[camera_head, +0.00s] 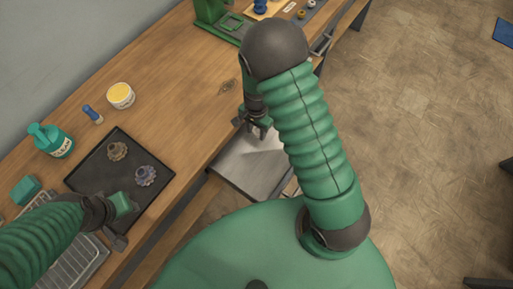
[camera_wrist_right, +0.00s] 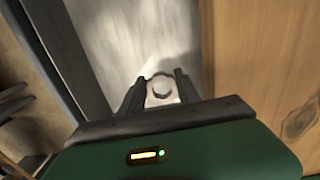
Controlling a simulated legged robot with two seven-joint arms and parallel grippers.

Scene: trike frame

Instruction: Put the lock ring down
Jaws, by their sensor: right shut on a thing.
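My right gripper (camera_head: 258,128) is over the metal surface at the bench's front edge. In the right wrist view my right gripper (camera_wrist_right: 161,92) is shut on a small pale metal piece with a round opening, which looks like the lock ring (camera_wrist_right: 161,101). The ring is between the fingertips, above or near the bright metal surface (camera_wrist_right: 140,35); I cannot tell whether it touches. The ring cannot be made out in the head view. My left gripper (camera_head: 120,216) is by the front corner of the dark tray, its fingers unclear.
The dark tray (camera_head: 92,180) holds a brown toothed part (camera_head: 117,151) and a grey-blue one (camera_head: 146,175). A teal bottle (camera_head: 51,141), a yellow-topped tub (camera_head: 121,95) and a blue-handled tool (camera_head: 92,114) stand behind. A green fixture (camera_head: 212,14) is at the far end. The middle bench is clear.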

